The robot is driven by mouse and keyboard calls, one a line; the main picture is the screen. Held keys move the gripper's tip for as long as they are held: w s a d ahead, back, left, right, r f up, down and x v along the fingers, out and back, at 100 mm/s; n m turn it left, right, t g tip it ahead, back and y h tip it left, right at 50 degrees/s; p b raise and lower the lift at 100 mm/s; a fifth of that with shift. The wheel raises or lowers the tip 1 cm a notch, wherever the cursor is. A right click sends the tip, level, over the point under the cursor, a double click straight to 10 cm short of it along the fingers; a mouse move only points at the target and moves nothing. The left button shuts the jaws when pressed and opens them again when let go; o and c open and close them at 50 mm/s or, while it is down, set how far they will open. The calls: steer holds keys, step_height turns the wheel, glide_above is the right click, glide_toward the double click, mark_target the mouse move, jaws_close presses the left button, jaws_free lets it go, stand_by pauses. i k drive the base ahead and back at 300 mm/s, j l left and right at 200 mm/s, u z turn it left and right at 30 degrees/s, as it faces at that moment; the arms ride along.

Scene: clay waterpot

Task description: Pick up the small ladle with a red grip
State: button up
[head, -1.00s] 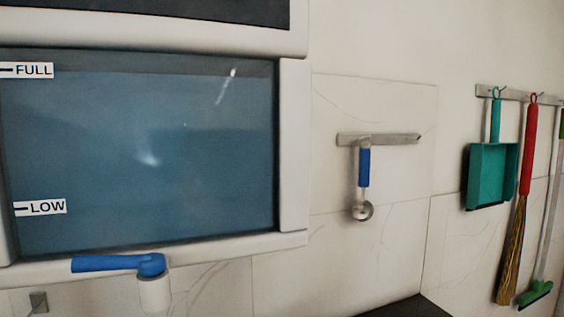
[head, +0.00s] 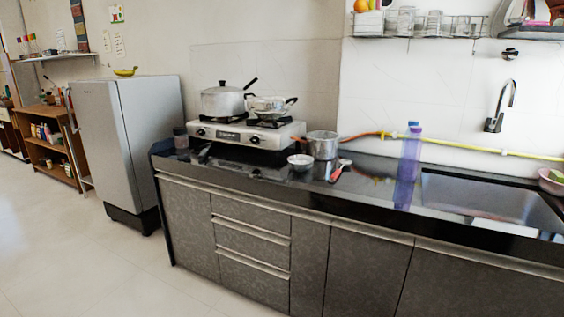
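A small utensil with a red grip (head: 336,173) lies on the black countertop (head: 390,178), just right of a small white bowl (head: 300,162) and in front of a metal pot (head: 322,146). Its pale end points away toward the back right. It is too small in the head view to tell for sure that it is a ladle. My gripper is not in view.
A gas stove (head: 245,132) with two pots stands left of the utensil. A purple bottle (head: 409,165) and a sink (head: 480,197) are to the right. A yellow hose (head: 470,148) runs along the wall. A fridge (head: 125,145) stands left; the floor in front is clear.

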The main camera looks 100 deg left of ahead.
mark_target(344, 163)
steer(key=u, duration=2.25)
steer(key=i+j, duration=0.1)
steer(key=i, duration=0.3)
